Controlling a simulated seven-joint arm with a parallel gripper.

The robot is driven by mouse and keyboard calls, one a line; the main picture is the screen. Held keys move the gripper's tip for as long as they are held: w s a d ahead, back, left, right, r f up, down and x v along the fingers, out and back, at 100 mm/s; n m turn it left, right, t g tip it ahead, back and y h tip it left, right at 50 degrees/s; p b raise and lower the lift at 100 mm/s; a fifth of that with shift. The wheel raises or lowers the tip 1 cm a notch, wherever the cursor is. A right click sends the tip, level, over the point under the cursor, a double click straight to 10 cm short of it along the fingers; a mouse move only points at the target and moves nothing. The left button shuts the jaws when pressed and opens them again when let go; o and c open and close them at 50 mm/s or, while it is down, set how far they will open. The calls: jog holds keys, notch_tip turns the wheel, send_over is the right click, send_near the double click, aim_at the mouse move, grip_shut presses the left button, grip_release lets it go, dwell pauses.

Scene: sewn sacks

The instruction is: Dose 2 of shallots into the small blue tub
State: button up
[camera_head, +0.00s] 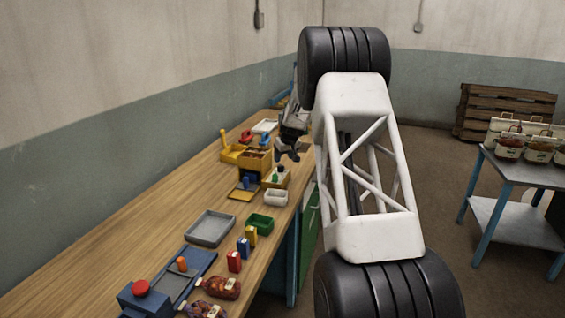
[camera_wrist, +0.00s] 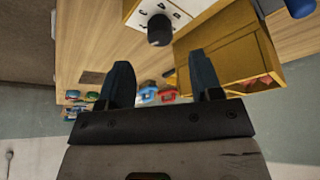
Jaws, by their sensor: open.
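My gripper (camera_head: 288,148) is over the right edge of the far half of the workbench in the head view. In the wrist view my gripper (camera_wrist: 162,78) has its two dark fingers well apart, with nothing held between them. Two clear bags with reddish contents, a nearer bag (camera_head: 204,310) and a farther bag (camera_head: 222,286), lie at the bench's near end. I cannot tell whether they hold shallots. I cannot single out the small blue tub for certain in either view.
A grey tray (camera_head: 210,228), a green tub (camera_head: 260,224) and a whitish tub (camera_head: 276,197) stand on the bench (camera_head: 130,232). A yellow-brown box (camera_wrist: 228,45) and a black-knobbed white box (camera_wrist: 143,18) are close to my fingers. Several sacks (camera_head: 510,149) stand on a side table (camera_head: 522,172).

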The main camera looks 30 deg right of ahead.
jog(key=shift+v, duration=1)
jog(key=s+a+r, duration=0.5)
jog(key=s+a, duration=0.3)
jog(key=s, duration=0.2)
jog(key=s+a+r+g, duration=0.1)
jog(key=s+a+r, duration=0.5)
jog(key=s+a, duration=0.25)
jog(key=s+a+r, duration=0.5)
jog(key=s+a, duration=0.2)
jog(key=s, duration=0.4)
jog(key=s+a+f, duration=0.2)
jog(key=s+a, duration=0.1)
jog(key=s, duration=0.9)
jog(key=s+a+f, duration=0.1)
jog(key=s+a, duration=0.3)
jog(key=s, duration=0.8)
jog(key=s+a+f+m+g, duration=0.1)
jog(key=s+a, duration=0.3)
jog(key=s, duration=0.8)
jog(key=shift+f+h, duration=0.3)
jog(key=shift+f, duration=0.55)
